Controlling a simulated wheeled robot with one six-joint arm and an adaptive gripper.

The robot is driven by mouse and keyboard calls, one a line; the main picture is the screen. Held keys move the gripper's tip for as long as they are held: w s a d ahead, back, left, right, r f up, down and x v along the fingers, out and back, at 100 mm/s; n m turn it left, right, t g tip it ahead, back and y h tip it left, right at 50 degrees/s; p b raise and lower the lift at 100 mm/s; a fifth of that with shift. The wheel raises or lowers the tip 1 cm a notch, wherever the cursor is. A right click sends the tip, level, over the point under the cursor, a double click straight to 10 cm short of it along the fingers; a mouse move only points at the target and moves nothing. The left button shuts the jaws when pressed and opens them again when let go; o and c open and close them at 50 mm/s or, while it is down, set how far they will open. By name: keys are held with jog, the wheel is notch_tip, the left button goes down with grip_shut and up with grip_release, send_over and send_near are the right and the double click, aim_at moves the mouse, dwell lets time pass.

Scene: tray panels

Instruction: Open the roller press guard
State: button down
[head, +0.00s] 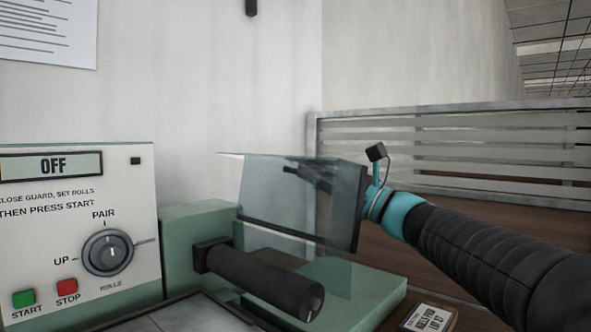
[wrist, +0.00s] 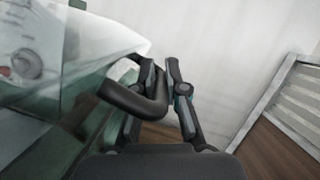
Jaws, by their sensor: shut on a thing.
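The clear guard (head: 285,192) of the roller press is a tinted see-through panel with a dark edge strip, standing tilted above the black roller (head: 262,281) in the head view. In the wrist view, the guard (wrist: 93,45) fills part of the left side. A black bent handle (wrist: 122,98) on it runs between my fingers. My gripper (wrist: 163,76) is shut on this handle. In the head view my arm comes in from the right, and my gripper is partly seen through the guard; its grip on the handle is unclear there.
A control box (head: 78,235) at left reads OFF, with a knob (head: 108,252), a green START button (head: 23,297) and a red STOP button (head: 67,287). A label card (head: 429,318) lies on the brown table. A grey slatted rail (head: 450,150) stands behind.

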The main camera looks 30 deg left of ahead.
jog(key=shift+w+d+f+m, duration=0.1)
jog(key=shift+w+f+m, duration=0.2)
jog(key=shift+m, duration=0.2)
jog(key=shift+w+f, duration=0.3)
jog(key=shift+w, duration=0.3)
jog(key=c, duration=1.5)
grip_release()
jog(key=v, duration=1.2)
